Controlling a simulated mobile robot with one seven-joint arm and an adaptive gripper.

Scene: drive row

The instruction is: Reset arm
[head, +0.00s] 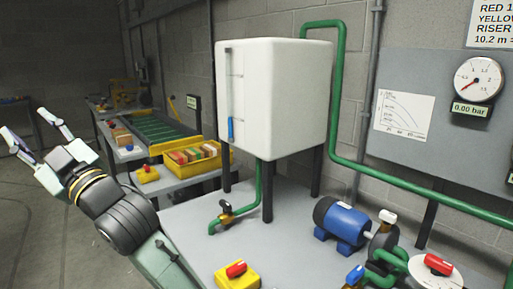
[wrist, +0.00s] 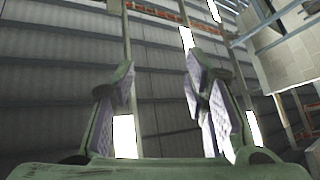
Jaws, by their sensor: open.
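My gripper (head: 36,136) is at the left of the head view, raised and tilted up to the left, clear of the benches. Its two fingers are spread apart with nothing between them. In the wrist view the fingers of my gripper (wrist: 163,100) stand apart, and behind them are only the ceiling and upper walls. My arm runs from the bottom of the head view up to the left.
A grey bench (head: 190,235) holds a white tank (head: 280,90), a brass tap (head: 226,212), a blue motor (head: 341,222) and a yellow box with a red switch (head: 237,277). A conveyor (head: 153,128) and yellow bin (head: 183,171) stand behind. Floor at left is open.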

